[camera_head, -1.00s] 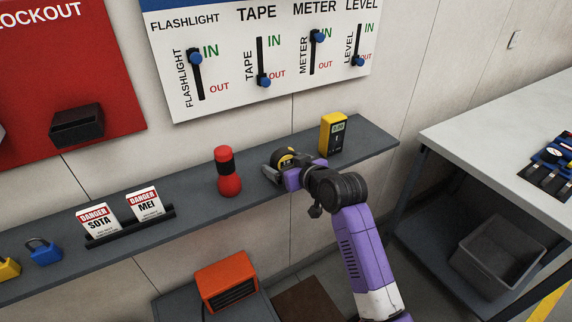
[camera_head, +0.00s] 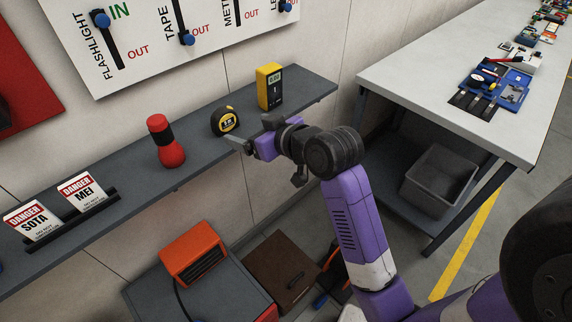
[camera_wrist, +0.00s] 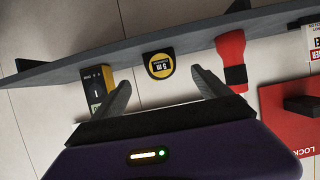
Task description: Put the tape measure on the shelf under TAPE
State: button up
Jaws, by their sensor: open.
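The black and yellow tape measure (camera_head: 225,121) stands on the grey wall shelf (camera_head: 110,168), below the TAPE slider (camera_head: 187,38) on the white board. The red flashlight (camera_head: 166,142) is to its left and the yellow meter (camera_head: 269,87) to its right. My gripper (camera_head: 256,133) is open and empty in front of the shelf, apart from the tape measure. In the wrist view the tape measure (camera_wrist: 160,65) shows beyond and between my open fingertips (camera_wrist: 158,82). The TAPE slider's knob is at the lower end, by OUT.
Two danger tags (camera_head: 60,207) stand in a rack at the shelf's left. An orange box (camera_head: 192,255) sits on a lower surface. The workbench (camera_head: 420,85) on the right holds a blue tray (camera_head: 497,84), with a grey bin (camera_head: 440,180) below it.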

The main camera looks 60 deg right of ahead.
jog(key=s+a+f, duration=1)
jog(key=s+a, duration=0.1)
jog(key=a, duration=0.2)
jog(key=s+a+r+n+t+y, duration=0.1)
jog(key=s+a, duration=0.3)
jog(key=s, duration=0.5)
jog(key=s+a+r+n+t+y, duration=0.1)
jog(key=s+a+r+n+y, duration=0.1)
jog(key=s+a, duration=0.3)
jog(key=s+r, duration=0.1)
jog(key=s, duration=0.3)
jog(key=shift+s+y, duration=0.2)
jog(key=shift+y, duration=0.1)
